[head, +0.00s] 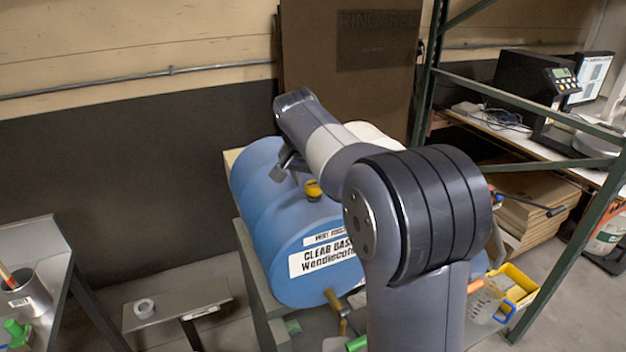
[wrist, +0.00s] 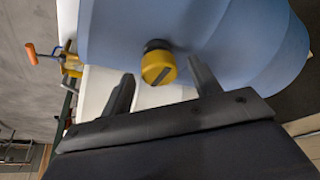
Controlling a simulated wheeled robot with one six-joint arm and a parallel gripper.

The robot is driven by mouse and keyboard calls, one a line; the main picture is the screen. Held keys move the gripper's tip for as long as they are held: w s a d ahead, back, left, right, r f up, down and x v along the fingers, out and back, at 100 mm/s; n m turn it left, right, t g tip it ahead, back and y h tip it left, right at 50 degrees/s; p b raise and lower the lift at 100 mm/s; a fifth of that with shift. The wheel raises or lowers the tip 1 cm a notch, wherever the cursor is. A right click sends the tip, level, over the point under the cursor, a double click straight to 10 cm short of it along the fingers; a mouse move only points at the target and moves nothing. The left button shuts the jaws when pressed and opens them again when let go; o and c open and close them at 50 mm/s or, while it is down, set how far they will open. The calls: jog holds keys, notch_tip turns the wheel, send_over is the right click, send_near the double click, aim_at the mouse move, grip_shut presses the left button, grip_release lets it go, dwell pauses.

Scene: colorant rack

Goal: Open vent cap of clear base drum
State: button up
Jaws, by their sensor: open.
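The clear base drum (head: 290,225) is a blue drum lying on its side on a stand, with a white label on its end. Its yellow vent cap (head: 313,190) sits on the upper side of the drum. In the wrist view the yellow cap (wrist: 158,67), with a dark bar across its face and a black collar behind it, shows just beyond and between the fingertips. My gripper (wrist: 160,80) is open, with one finger on each side of the cap's line and nothing held. In the head view the gripper (head: 288,170) is partly hidden by my arm.
A second, white drum (head: 370,132) is partly hidden behind my arm. A green metal rack (head: 430,75) stands to the right. A yellow bin (head: 520,285) and a clear jug (head: 485,303) are at lower right.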

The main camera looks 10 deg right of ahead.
jog(key=shift+c, duration=0.2)
jog(key=c, duration=1)
jog(key=shift+o, duration=0.2)
jog(key=shift+n, duration=0.3)
jog(key=n, duration=0.2)
jog(key=n+t+y+p, duration=0.1)
jog(key=n, duration=0.1)
jog(key=shift+d+r+y, duration=0.15)
jog(key=shift+d+y, duration=0.05)
jog(key=shift+y, duration=0.1)
jog(key=n+y, duration=0.1)
jog(key=n, duration=0.1)
jog(key=n+p, duration=0.1)
jog(key=n, duration=0.1)
jog(key=shift+d+n+y, duration=0.1)
jog(key=shift+n+y, duration=0.3)
jog(key=n+y, duration=0.1)
jog(key=n, duration=0.1)
jog(key=n+p, duration=0.1)
jog(key=n, duration=0.1)
jog(key=shift+d+n+g+y, duration=0.1)
jog(key=shift+n+g+y, duration=0.2)
jog(key=shift+g+y, duration=0.1)
jog(key=shift+w+n+g+y+p, duration=0.1)
jog(key=shift+n+g+y+p, duration=0.2)
jog(key=shift+n, duration=0.7)
jog(key=shift+n+g+y+p, duration=0.2)
jog(key=shift+n+g+p, duration=0.15)
jog(key=shift+n, duration=0.65)
